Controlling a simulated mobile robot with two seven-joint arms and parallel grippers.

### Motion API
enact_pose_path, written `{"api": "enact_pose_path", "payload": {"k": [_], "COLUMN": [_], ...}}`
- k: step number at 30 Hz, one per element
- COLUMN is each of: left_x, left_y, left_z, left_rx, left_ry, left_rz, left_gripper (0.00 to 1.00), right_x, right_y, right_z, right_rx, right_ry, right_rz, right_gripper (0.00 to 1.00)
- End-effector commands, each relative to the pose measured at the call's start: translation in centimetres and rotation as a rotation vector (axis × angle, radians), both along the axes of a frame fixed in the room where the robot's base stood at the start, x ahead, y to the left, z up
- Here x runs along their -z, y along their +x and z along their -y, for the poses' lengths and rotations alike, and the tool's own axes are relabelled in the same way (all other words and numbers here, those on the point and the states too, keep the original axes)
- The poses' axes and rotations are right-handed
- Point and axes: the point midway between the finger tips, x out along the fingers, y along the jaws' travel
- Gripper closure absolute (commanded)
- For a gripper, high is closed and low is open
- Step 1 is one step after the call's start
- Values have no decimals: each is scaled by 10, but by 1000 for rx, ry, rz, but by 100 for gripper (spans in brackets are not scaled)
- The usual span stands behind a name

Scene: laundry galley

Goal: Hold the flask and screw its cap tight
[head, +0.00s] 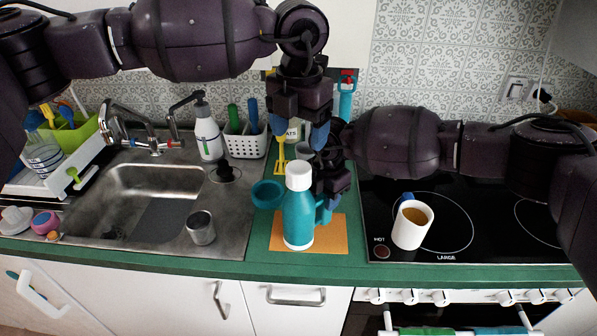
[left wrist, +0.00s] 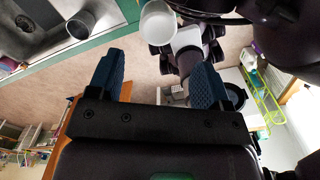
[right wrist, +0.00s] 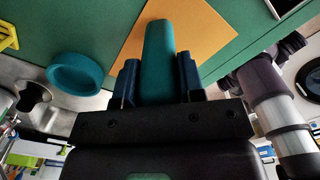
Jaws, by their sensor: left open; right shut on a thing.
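The teal flask (head: 299,218) stands upright on an orange mat (head: 262,237) on the green counter strip between sink and hob. Its white cap (head: 299,174) sits on top; how tight it is cannot be told. My right gripper (head: 328,197) reaches in from the right and is shut on a teal part of the flask, which shows between its fingers in the right wrist view (right wrist: 157,62). My left gripper (head: 305,133) is open and empty, pointing down above and slightly behind the cap. The white cap also shows beyond its fingers in the left wrist view (left wrist: 158,22).
A teal bowl (head: 267,194) is left of the flask. A metal cup (head: 201,228) stands by the sink (head: 150,180). A white mug (head: 411,224) is on the black hob (head: 470,225). Utensils stand behind the flask. The counter's front edge is close.

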Motion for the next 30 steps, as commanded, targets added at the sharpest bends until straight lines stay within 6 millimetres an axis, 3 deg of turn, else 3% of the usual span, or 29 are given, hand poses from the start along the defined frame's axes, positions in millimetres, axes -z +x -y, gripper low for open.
{"api": "enact_pose_path", "payload": {"k": [1,8,21,30], "left_x": [2,20,71,89], "left_y": [1,1,0,1], "left_z": [-1,-2,-1,-1], "left_rx": [-1,-2,-1,-2], "left_ry": [7,9,6,5], "left_rz": [4,3,1,3], "left_gripper": [28,28,28,28], "right_x": [7,7,7,7], "right_y": [-4,-4,-4,-4], "right_z": [1,1,1,1], "right_rx": [-3,-3,-3,-3], "right_ry": [-5,-4,-4,-4], "right_rz": [-11,-11,-11,-11], "right_gripper": [100,100,100,100]}}
